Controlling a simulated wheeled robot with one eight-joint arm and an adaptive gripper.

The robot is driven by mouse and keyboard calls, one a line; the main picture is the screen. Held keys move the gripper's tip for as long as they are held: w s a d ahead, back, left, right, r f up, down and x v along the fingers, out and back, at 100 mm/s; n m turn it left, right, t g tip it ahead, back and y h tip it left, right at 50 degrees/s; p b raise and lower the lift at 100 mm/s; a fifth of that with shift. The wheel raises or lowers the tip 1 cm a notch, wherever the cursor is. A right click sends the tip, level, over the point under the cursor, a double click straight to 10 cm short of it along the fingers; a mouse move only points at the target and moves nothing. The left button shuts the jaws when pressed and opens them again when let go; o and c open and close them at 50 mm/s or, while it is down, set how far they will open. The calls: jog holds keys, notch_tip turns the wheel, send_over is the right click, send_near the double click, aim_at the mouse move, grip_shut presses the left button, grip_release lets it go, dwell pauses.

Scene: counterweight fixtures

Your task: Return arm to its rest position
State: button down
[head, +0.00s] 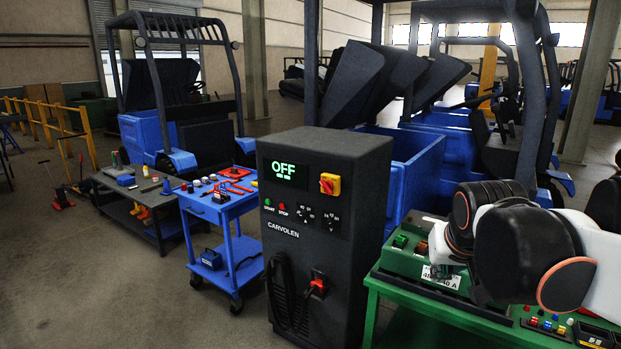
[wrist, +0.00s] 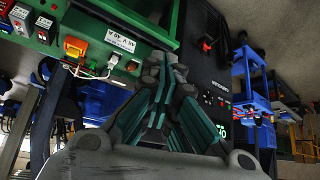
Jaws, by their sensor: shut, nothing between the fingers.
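My arm, white with dark joints, is folded at the right of the head view, above a green bench (head: 390,284). My gripper (wrist: 166,72) shows in the wrist view with its dark teal-lined fingers drawn together and nothing between them. In the head view I cannot make out its fingertips clearly. The green bench's control box (wrist: 145,35), with switches and a white label, shows beyond the fingers in the wrist view. I cannot tell how far the fingers are from it.
A dark charger cabinet (head: 325,180) with a green OFF display stands left of the arm; it also shows in the wrist view (wrist: 203,60). A blue cart (head: 222,205) and a grey workbench (head: 135,190) stand farther left. Blue forklifts (head: 150,135) are behind.

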jog(key=s+a+f+n, duration=0.1)
jog(key=s+f, duration=0.3)
jog(key=s, duration=0.4)
jog(key=s+a+f+n+y, duration=0.1)
jog(key=s+a+f, duration=0.3)
jog(key=s, duration=0.4)
jog(key=shift+s+b, duration=0.3)
